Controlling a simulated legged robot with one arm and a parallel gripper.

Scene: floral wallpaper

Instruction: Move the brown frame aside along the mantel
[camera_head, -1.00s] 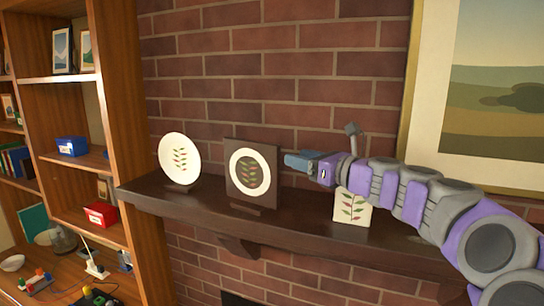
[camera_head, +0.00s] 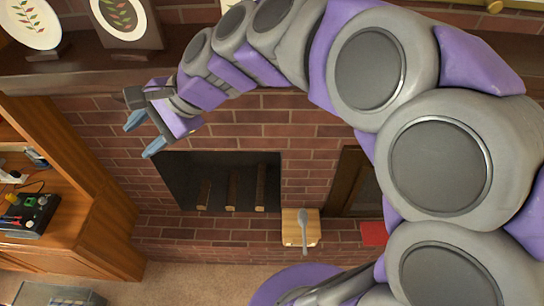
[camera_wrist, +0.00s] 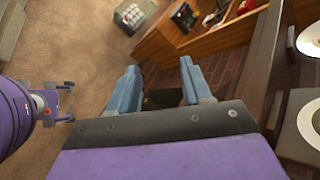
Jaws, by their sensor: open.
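The brown frame (camera_head: 152,32) stands upright on the dark mantel (camera_head: 50,81), cut off by the top edge of the head view. It has a pale oval ring around a leaf picture. In the wrist view, part of the brown frame (camera_wrist: 294,145) shows at the right edge, beside the mantel (camera_wrist: 262,60). My gripper (camera_head: 143,134) is open and empty, below the mantel's front edge and apart from the frame. Its two blue fingers (camera_wrist: 160,65) are spread in the wrist view.
A white plate (camera_head: 28,40) stands left of the frame; it also shows in the wrist view (camera_wrist: 309,40). A wooden shelf unit (camera_head: 75,185) stands at the left. Below are a fireplace opening (camera_head: 215,180) and a small wooden stool (camera_head: 293,232). My arm crosses the mantel's right part.

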